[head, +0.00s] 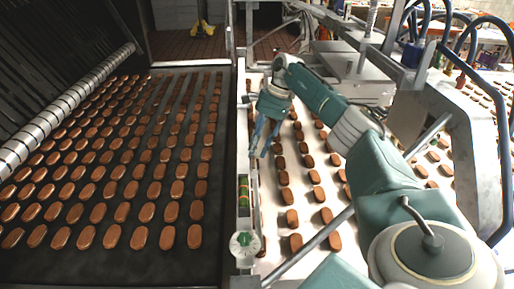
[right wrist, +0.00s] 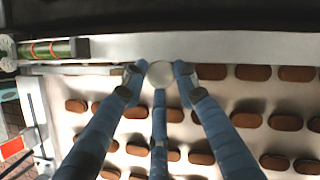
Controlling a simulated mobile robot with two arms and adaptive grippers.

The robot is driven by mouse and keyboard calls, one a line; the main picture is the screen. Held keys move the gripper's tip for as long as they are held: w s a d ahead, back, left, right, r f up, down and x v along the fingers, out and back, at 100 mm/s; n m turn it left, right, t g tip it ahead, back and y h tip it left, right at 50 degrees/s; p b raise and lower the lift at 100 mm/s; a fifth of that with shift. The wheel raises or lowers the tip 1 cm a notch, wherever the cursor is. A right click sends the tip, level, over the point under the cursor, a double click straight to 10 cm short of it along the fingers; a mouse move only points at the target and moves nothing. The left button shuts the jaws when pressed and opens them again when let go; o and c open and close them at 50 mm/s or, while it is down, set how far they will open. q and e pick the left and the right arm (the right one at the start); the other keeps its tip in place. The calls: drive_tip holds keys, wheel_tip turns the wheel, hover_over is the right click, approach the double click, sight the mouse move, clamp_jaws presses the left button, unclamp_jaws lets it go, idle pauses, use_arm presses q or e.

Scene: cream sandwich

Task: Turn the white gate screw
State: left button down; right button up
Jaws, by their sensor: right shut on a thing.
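The white gate screw (right wrist: 161,73) shows in the right wrist view as a pale round knob beside a metal rail. My right gripper (right wrist: 160,80) is shut on it, with blue fingers around its left, right and lower sides. In the head view my right gripper (head: 262,138) points down at the rail between the two conveyors, and its fingers hide the screw there. My left gripper is not in view.
The metal rail (head: 243,170) carries a green and red tube (head: 243,196) and a second white round knob (head: 243,243) at its near end. A dark conveyor (head: 120,262) on the left and a white conveyor (head: 308,225) on the right hold rows of brown biscuits.

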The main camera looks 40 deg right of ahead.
drive_tip(key=shift+w+r, duration=0.2)
drive_tip(key=shift+r, duration=0.05)
drive_tip(key=o, duration=1.1)
drive_tip(key=shift+f, duration=0.15)
drive_tip(key=shift+s+f, duration=0.1)
